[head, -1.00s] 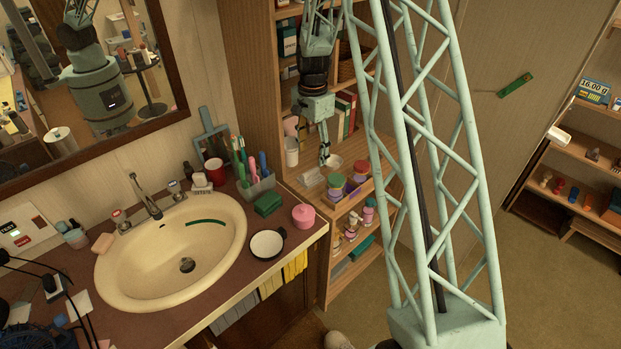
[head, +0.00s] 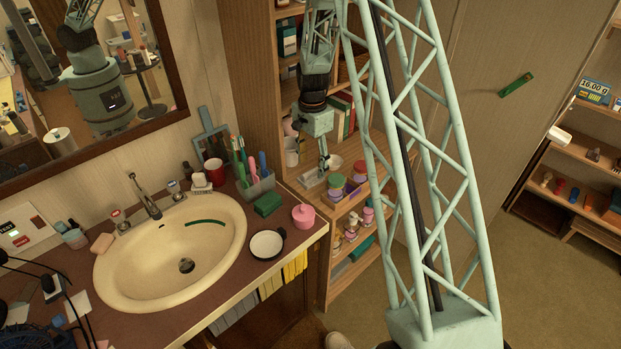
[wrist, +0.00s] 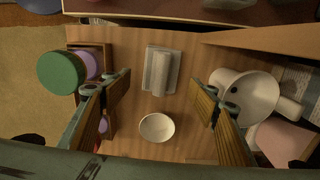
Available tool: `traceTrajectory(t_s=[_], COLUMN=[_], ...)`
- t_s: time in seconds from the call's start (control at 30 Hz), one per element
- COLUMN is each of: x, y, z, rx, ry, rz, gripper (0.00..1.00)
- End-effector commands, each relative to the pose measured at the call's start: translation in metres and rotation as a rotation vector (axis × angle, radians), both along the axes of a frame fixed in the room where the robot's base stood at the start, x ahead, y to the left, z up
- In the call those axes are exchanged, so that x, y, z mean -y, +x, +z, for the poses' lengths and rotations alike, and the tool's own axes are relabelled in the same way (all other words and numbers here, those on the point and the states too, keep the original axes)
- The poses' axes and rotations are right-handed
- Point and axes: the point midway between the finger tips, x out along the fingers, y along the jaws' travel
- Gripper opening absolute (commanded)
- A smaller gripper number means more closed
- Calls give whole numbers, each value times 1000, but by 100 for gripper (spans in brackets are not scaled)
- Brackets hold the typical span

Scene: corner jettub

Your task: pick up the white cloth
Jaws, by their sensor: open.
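The white cloth (wrist: 160,72) lies as a pale, folded or rolled bundle on a wooden shelf, upper middle in the wrist view. It seems to be the pale patch (head: 311,179) beside my gripper in the head view, where it is small and partly unclear. My gripper (wrist: 169,78) is open and empty in the wrist view. One finger is left of the cloth and the other is right of it, both apart from it. In the head view my gripper (head: 323,166) points down over the shelf.
A small white bowl (wrist: 156,128) sits just below the cloth in the wrist view. Jars, one with a green lid (wrist: 62,72), stand left in a wooden box. The sink (head: 170,245) is left in the head view.

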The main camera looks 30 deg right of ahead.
Motion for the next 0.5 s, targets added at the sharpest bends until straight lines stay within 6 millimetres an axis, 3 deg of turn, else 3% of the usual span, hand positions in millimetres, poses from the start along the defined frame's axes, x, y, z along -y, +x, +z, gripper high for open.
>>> traceTrajectory(t_s=[0.5], x=[-1], y=[1], z=[-45], rx=[-1], ry=[1], rz=[0], gripper=[55])
